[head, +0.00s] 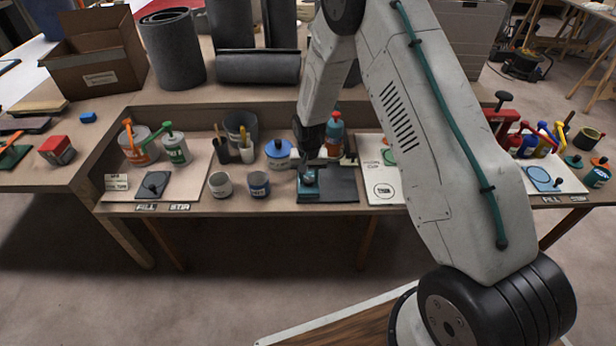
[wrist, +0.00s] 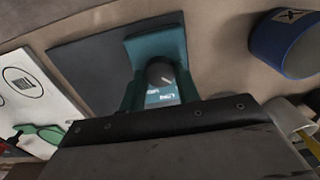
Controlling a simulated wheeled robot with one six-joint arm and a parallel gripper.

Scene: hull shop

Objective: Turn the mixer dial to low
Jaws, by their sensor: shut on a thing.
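My gripper (head: 309,169) points down over the mixer and is shut on the dial. The dial is mostly hidden by my gripper in the head view.
A white sheet (head: 381,180) lies to the right. Bare bench lies in front of the cans.

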